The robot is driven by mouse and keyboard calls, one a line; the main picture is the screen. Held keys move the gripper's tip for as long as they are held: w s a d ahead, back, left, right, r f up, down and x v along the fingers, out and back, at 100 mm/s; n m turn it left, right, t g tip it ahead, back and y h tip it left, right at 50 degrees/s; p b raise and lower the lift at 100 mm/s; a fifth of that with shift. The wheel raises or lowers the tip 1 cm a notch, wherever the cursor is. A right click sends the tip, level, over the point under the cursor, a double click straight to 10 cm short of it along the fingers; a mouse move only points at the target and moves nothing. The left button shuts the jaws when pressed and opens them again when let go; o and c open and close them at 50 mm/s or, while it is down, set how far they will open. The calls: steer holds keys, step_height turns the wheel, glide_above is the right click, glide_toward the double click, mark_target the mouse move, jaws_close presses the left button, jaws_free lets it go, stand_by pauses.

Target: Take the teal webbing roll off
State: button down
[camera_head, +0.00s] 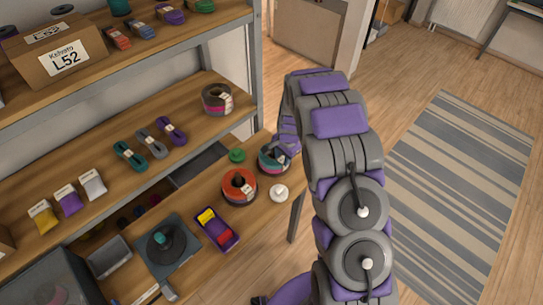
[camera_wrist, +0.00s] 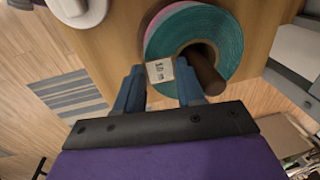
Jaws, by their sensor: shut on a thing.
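The teal webbing roll (camera_wrist: 225,45) has a pinkish band on one side and a white label on its edge. In the wrist view a brown peg (camera_wrist: 206,72) shows at its centre, and the roll is around it. My gripper (camera_wrist: 159,70) is shut on the rim of the roll at the label, one finger on each side. In the head view the teal roll (camera_head: 268,160) is at the right end of the lower wooden surface, partly hidden behind my gripper (camera_head: 288,142).
An orange roll (camera_head: 239,187) sits left of the teal roll, with a white knob-like piece (camera_head: 278,193) and a green one (camera_head: 237,155) close by. A shelf post (camera_head: 252,65) stands behind. The floor to the right, with a striped rug (camera_head: 460,180), is open.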

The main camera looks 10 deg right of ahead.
steer(key=s, duration=0.1)
steer(key=f, duration=0.1)
steer(key=s+f, duration=0.1)
steer(key=shift+s+d+f+g, duration=0.1)
steer(key=shift+s+d+g, duration=0.15)
steer(key=shift+s+g, duration=0.15)
steer(key=shift+d+r, duration=0.2)
steer(key=shift+r, duration=0.15)
steer(key=shift+w+a+r+p, duration=0.1)
steer(key=shift+w+r+p, duration=0.55)
steer(key=shift+w+r, duration=0.3)
steer(key=shift+r, duration=0.35)
steer(key=shift+t, duration=0.3)
steer(key=shift+w+a+r+p, duration=0.15)
steer(key=shift+r+p, duration=0.35)
steer(key=shift+r, duration=0.75)
steer(key=shift+w+d+r+p, duration=0.15)
steer(key=shift+r+p, duration=0.3)
steer(key=shift+r, duration=0.75)
steer(key=shift+a+r+p, duration=0.1)
steer(key=shift+r+p, duration=0.5)
steer(key=shift+r, duration=1)
